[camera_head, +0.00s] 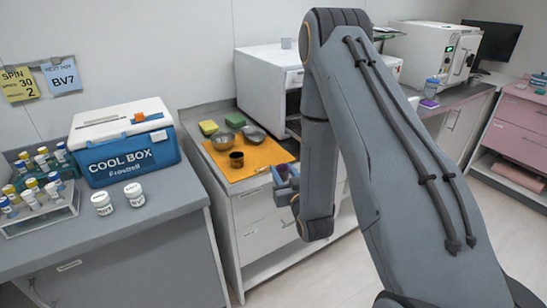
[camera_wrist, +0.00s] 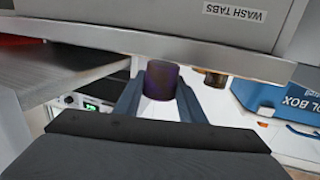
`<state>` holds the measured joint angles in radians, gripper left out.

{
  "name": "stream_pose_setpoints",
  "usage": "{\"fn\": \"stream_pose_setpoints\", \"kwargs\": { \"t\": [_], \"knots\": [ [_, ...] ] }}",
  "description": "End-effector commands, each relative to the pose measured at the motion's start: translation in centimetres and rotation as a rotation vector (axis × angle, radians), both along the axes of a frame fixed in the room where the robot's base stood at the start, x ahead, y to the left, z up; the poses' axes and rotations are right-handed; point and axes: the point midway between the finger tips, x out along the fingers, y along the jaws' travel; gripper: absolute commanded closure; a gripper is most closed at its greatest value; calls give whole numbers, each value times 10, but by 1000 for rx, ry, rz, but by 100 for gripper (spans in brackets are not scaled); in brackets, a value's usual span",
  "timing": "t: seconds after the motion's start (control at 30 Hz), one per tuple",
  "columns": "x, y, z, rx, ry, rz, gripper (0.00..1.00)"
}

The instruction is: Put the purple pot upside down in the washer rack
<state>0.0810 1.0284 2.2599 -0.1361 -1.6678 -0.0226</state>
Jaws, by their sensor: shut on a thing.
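My gripper (camera_head: 286,186) is in front of the drawers, just beyond the orange mat's right corner. In the wrist view its two fingers (camera_wrist: 160,90) are shut on the dark purple pot (camera_wrist: 162,76), gripping its sides. A small purple part of the pot shows in the head view (camera_head: 281,173), mostly hidden by the gripper. Which way its mouth faces is hard to tell. A white boxy appliance (camera_head: 262,78) with a dark front opening stands behind the mat, partly covered by my arm. I cannot make out a washer rack.
A blue cool box (camera_head: 125,148), white jars (camera_head: 136,194) and a vial rack (camera_head: 42,212) are at left. A panel labelled WASH TABS (camera_wrist: 190,20) fills the wrist view's top.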

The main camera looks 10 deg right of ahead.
Motion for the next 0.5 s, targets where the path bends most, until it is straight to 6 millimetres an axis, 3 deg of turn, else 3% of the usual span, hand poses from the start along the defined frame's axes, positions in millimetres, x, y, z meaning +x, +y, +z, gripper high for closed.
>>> {"fn": "stream_pose_setpoints", "kwargs": {
  "t": [0.3,0.5],
  "knots": [
    [58,10,61,7,-12,67,84],
    [81,15,100,-3,-8,102,84]
  ]
}}
